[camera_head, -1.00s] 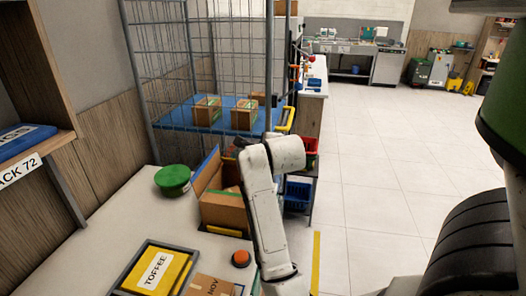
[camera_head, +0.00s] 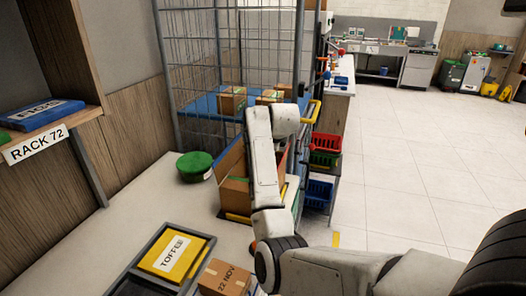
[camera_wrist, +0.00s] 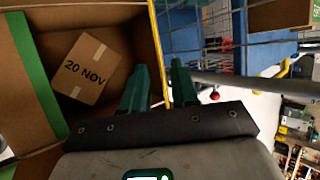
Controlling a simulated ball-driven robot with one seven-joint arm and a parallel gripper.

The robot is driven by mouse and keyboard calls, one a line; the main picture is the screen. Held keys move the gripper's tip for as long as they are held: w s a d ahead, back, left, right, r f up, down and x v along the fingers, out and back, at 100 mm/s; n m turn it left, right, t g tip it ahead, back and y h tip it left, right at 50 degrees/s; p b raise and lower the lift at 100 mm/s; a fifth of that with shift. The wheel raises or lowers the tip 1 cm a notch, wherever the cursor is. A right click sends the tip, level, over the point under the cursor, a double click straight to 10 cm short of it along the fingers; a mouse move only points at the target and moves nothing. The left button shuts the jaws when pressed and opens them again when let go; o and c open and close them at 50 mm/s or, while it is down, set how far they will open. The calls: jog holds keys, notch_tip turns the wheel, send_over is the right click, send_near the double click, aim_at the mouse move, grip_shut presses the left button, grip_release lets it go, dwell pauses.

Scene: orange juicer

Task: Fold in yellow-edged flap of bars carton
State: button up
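The bars carton (camera_head: 236,192) stands open on the pale worktop, partly behind my arm. In the wrist view its brown inside (camera_wrist: 118,32) fills the left half, with a small box marked 20 NOV (camera_wrist: 85,68) in it. A green-edged flap (camera_wrist: 28,85) is at the left. The yellow-edged flap (camera_wrist: 155,40) stands to the right of the box, its edge running down toward my fingers. My gripper (camera_wrist: 159,66) has its two teal fingers a small gap apart, with the yellow edge showing between them. Whether they touch the flap I cannot tell. My arm hides the gripper in the head view.
A wire cage with small cartons (camera_head: 232,100) on a blue shelf stands behind the carton. A green round object (camera_head: 195,166) lies left of it. A toffee tray (camera_head: 172,254) and a 22 NOV box (camera_head: 224,279) are in front. Stacked baskets (camera_head: 322,160) stand right.

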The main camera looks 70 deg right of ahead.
jog(key=shift+p+x, duration=0.3)
jog(key=shift+x, duration=2.85)
jog(key=shift+c, duration=0.3)
grip_shut()
